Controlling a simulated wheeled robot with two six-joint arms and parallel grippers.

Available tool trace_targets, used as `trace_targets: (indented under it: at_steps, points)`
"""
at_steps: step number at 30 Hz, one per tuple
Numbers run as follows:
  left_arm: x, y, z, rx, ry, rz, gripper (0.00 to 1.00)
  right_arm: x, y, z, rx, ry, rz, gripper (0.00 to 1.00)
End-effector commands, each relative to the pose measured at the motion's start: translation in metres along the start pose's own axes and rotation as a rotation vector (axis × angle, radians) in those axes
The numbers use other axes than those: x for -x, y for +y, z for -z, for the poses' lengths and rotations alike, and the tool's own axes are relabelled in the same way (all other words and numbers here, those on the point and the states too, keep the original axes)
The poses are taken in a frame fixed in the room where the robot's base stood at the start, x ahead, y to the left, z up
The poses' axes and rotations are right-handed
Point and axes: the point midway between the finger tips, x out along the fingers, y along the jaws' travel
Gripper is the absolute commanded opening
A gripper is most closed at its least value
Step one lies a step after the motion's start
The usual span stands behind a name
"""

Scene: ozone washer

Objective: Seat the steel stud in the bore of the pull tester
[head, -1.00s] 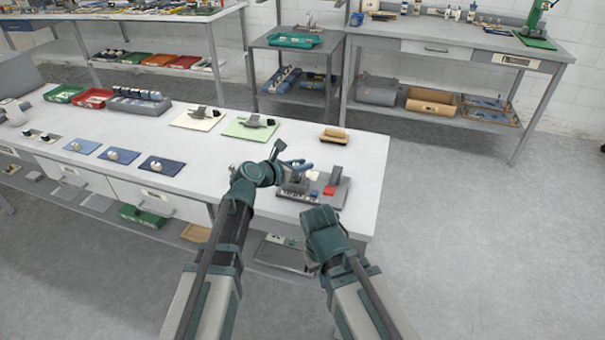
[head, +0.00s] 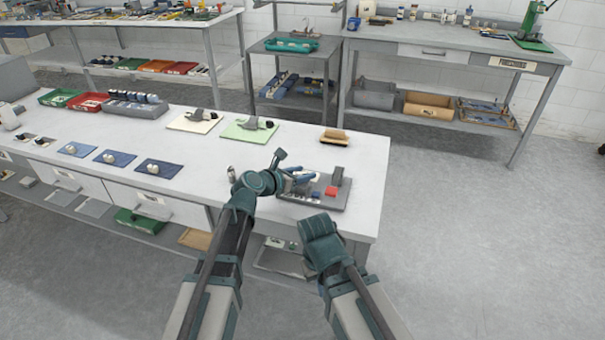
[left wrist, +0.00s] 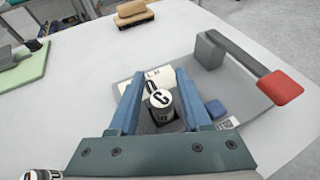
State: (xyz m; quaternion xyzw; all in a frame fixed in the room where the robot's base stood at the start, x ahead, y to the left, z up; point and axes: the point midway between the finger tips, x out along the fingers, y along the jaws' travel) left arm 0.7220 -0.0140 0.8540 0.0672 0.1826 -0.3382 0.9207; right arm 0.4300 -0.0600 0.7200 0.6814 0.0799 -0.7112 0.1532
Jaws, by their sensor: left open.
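The pull tester (head: 338,200) is a grey plate with an upright block, a lever with a red end and a low dark block, near the bench's right end. The red lever end (left wrist: 280,87) also shows in the left wrist view. A short cylinder with a white, marked top, apparently the steel stud (left wrist: 160,99), stands upright at the low dark block. I cannot tell how deep it sits. My left gripper (head: 303,178) is open, its blue fingers on either side of the stud (left wrist: 155,80). My right gripper (head: 321,242) is low before the bench edge; its fingers are hidden.
Another small cylinder (head: 231,174) stands left of the tester. A tan-topped block (head: 335,136) lies behind it. Green (head: 240,131) and cream (head: 190,122) mats with grey devices lie farther left. Blue mats (head: 158,169) line the front. The bench's right end is clear.

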Motion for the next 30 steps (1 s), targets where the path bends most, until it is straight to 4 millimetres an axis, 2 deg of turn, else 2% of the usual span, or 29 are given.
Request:
trace_targets:
  at_steps: [5,15,21,25,30]
  points:
    - [0.007,-0.003,-0.004,-0.001,0.003,0.005,0.56,0.006,0.001,0.000,0.000,0.000,0.000,0.00]
    - [0.076,-0.003,-0.005,0.001,0.001,0.001,0.56,0.034,0.003,-0.002,0.000,0.000,0.000,0.00]
    - [0.107,-0.002,-0.004,0.000,0.002,0.001,0.56,0.045,0.004,-0.003,0.000,0.000,0.000,0.00]
    - [0.117,-0.002,-0.003,0.000,0.001,0.002,0.56,0.048,0.005,-0.003,0.000,0.000,0.000,0.00]
    - [0.122,-0.001,-0.003,0.000,0.001,0.003,0.56,0.049,0.005,-0.003,0.000,0.000,0.000,0.00]
